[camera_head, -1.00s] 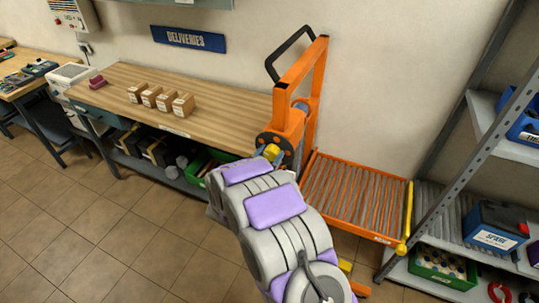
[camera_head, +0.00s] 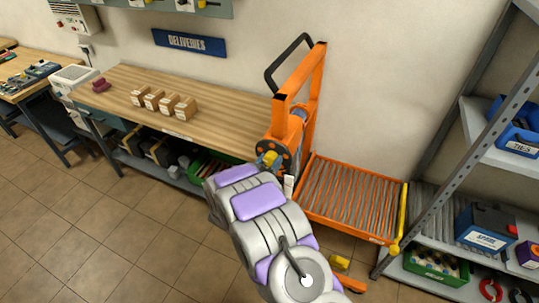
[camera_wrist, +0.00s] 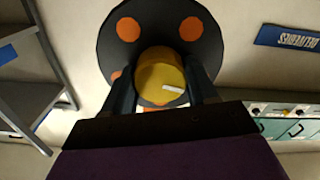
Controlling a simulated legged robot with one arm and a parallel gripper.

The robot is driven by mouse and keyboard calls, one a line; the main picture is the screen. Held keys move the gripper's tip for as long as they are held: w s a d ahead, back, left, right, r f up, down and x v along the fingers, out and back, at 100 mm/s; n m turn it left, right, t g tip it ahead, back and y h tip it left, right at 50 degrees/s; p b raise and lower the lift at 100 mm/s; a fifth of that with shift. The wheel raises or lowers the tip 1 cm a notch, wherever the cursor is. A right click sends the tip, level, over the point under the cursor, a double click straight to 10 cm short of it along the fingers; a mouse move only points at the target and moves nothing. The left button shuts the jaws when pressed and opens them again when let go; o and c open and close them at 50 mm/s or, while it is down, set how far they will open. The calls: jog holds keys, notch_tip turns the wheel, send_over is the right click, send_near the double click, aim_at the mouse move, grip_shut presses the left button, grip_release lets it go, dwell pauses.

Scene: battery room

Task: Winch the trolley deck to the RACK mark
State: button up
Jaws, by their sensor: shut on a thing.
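The orange trolley (camera_head: 318,110) stands against the wall with its black handle at the top. Its roller deck (camera_head: 350,197) sits low, level with the lower part of the rack on the right. The dark winch wheel (camera_head: 263,149) is on the trolley's left side and carries a yellow crank knob (camera_head: 269,159). In the wrist view the wheel (camera_wrist: 128,27) has orange spots, and my gripper (camera_wrist: 163,88) is shut on the yellow knob (camera_wrist: 160,72). In the head view my arm hides the jaws. I cannot make out a RACK mark.
A metal rack (camera_head: 440,185) stands right of the deck, with a SPARE battery (camera_head: 486,228) on its shelf. A wooden bench (camera_head: 215,110) with several small boxes is left of the trolley. The tiled floor (camera_head: 130,225) at front left is clear.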

jog(key=shift+w+a+r+n+p, duration=0.1)
jog(key=shift+a+r+n+p, duration=0.15)
jog(key=shift+n, duration=0.25)
jog(key=o, duration=1)
jog(key=shift+f, duration=0.1)
jog(key=shift+s, duration=0.25)
jog(key=v, duration=1.7)
jog(key=shift+a+f, duration=0.1)
jog(key=shift+a, duration=0.05)
